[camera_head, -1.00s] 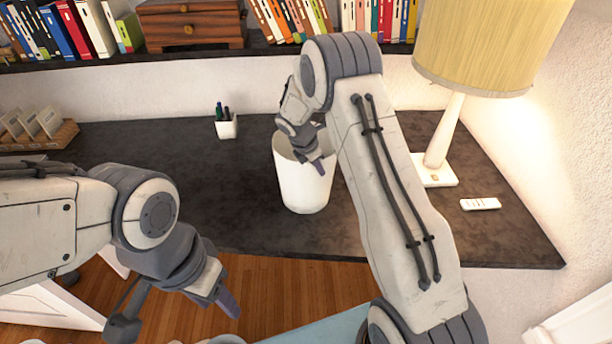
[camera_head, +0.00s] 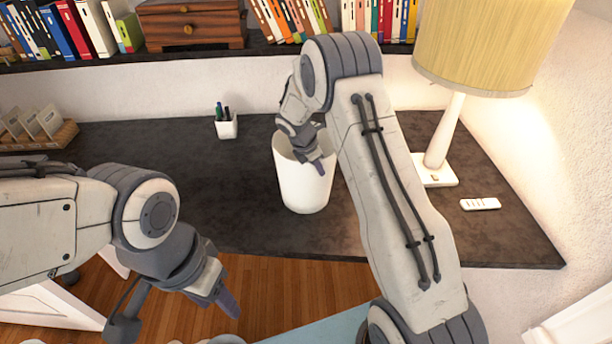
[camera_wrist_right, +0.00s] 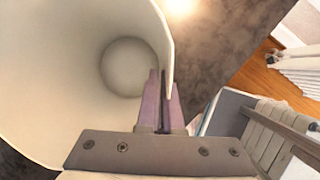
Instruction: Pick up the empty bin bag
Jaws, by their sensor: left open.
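A white, open-topped bin (camera_head: 305,190) stands upright on the dark desk. No separate bag shows in either view, and the bin looks empty inside in the right wrist view (camera_wrist_right: 60,80). My right gripper (camera_head: 317,164) reaches over the bin's rim from above. In the right wrist view the fingers of the right gripper (camera_wrist_right: 162,108) are close together with the bin's wall between them. My left gripper (camera_head: 226,298) is open and empty, low in front of the desk's near edge and apart from the bin.
The dark desk (camera_head: 180,190) has free room left of the bin. A pen cup (camera_head: 227,127) stands behind left. A lamp (camera_head: 443,135) and a white remote (camera_head: 480,204) are at the right. A bookshelf (camera_head: 290,48) runs above the back of the desk.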

